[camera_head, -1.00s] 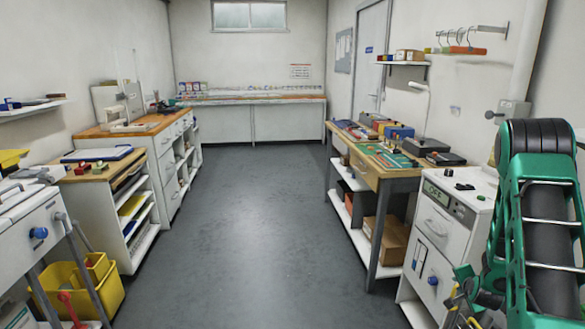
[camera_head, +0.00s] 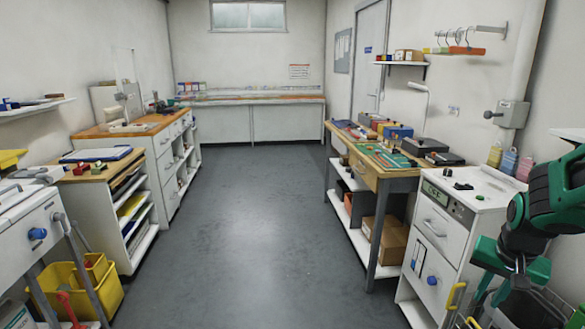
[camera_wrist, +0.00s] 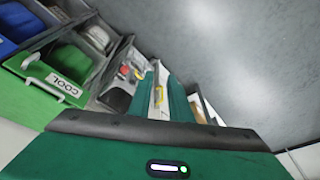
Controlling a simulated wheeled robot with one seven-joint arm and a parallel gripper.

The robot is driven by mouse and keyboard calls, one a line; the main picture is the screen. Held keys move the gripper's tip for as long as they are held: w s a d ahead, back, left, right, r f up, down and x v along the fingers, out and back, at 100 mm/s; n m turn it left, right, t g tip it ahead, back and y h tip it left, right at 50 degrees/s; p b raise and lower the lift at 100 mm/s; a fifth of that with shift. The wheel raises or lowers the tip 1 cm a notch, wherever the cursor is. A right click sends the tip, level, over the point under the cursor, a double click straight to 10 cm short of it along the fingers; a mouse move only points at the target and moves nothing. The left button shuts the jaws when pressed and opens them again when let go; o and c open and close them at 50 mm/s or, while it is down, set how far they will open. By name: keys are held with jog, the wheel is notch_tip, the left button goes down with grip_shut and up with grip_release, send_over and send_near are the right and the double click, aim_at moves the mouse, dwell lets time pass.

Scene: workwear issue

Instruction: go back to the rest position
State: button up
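My gripper (camera_wrist: 160,88) shows in the wrist view as two green fingers standing beyond the dark edge of its green body. They are apart, and a strip of the background with white and yellow in it shows between them. I see nothing held. In the head view my green and dark arm is folded low at the right edge, beside the white cabinet. The fingertips cannot be made out there.
A white cabinet (camera_head: 433,240) with a display stands just left of my arm. A wooden workbench (camera_head: 370,172) lies beyond it. A green bin marked COOL (camera_wrist: 48,90) is close in the wrist view. The grey floor (camera_head: 250,220) is clear.

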jog(key=s+a+r+n+g+y, duration=0.1)
jog(key=s+a+r, duration=0.1)
jog(key=s+a, duration=0.2)
jog(key=s+a+r+n+g+y, duration=0.1)
jog(key=s+a+r, duration=0.2)
jog(key=s, duration=0.8)
jog(key=shift+s+a+n+g, duration=0.3)
jog(key=shift+a+n, duration=0.1)
jog(key=shift+w+f, duration=0.2)
jog(key=shift+w, duration=0.45)
dwell(0.8)
